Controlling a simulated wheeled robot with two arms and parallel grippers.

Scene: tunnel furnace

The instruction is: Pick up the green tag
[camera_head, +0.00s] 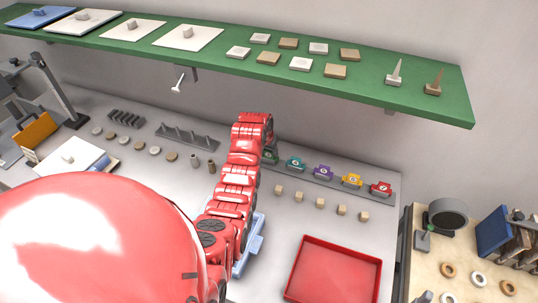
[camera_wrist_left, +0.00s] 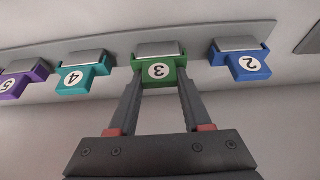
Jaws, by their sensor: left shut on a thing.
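The green tag (camera_wrist_left: 172,62) with a white disc marked 3 sits on a grey rail (camera_wrist_left: 118,48) in the left wrist view. My left gripper (camera_wrist_left: 159,82) has one finger on each side of it and is shut on it. In the head view the green tag (camera_head: 271,156) shows partly beside my red arm, which hides most of the gripper. My right gripper is not in view.
A blue tag (camera_wrist_left: 240,62) and a teal tag (camera_wrist_left: 82,77) flank it closely. Several small blocks (camera_head: 320,202) lie in front. A green shelf (camera_head: 440,105) overhangs behind.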

